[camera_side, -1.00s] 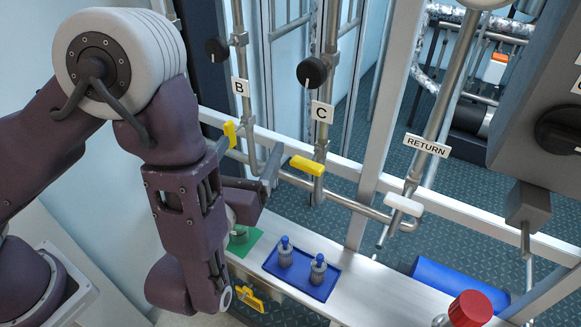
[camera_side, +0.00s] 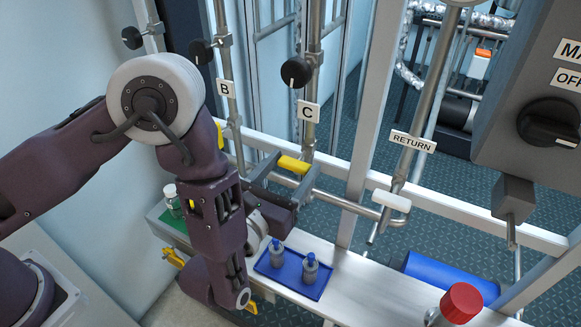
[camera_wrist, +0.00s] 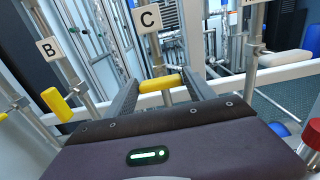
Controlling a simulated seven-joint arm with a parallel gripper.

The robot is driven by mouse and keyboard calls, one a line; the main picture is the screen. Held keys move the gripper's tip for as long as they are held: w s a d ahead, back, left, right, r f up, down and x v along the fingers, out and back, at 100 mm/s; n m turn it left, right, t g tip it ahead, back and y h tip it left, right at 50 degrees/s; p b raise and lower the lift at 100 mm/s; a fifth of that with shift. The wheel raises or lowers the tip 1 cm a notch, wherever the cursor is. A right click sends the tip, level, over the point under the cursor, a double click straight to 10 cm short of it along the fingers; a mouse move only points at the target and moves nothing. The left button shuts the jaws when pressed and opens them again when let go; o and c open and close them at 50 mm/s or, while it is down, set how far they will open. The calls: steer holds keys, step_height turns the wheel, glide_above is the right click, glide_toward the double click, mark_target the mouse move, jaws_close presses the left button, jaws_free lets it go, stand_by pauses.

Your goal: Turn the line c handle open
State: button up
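The line C handle is a yellow lever (camera_side: 293,164) below the label C (camera_side: 308,111) on its vertical pipe. It lies crosswise to that pipe. In the wrist view the yellow handle (camera_wrist: 160,83) shows between my two fingers, below the C label (camera_wrist: 150,18). My gripper (camera_side: 296,170) is open at the handle, one finger on each side. In the wrist view there is a gap between the handle and at least the right finger of my gripper (camera_wrist: 162,86). Whether the left finger touches is unclear.
The line B yellow handle (camera_wrist: 56,103) is left of my gripper. The white return handle (camera_side: 391,201) is to the right. A blue tray (camera_side: 311,291) with two small bottles sits on the ledge below my gripper. A white rail (camera_side: 344,201) runs behind the pipes.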

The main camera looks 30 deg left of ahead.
steer(key=c, duration=0.8)
steer(key=shift+c, duration=0.2)
steer(key=shift+n, duration=0.3)
steer(key=n, duration=0.3)
steer(key=shift+n, duration=0.3)
steer(key=n, duration=0.4)
steer(key=shift+a+n, duration=0.1)
steer(key=shift+n, duration=0.2)
steer(key=n, duration=0.4)
steer(key=shift+f, duration=0.1)
steer(key=shift+n, duration=2.5)
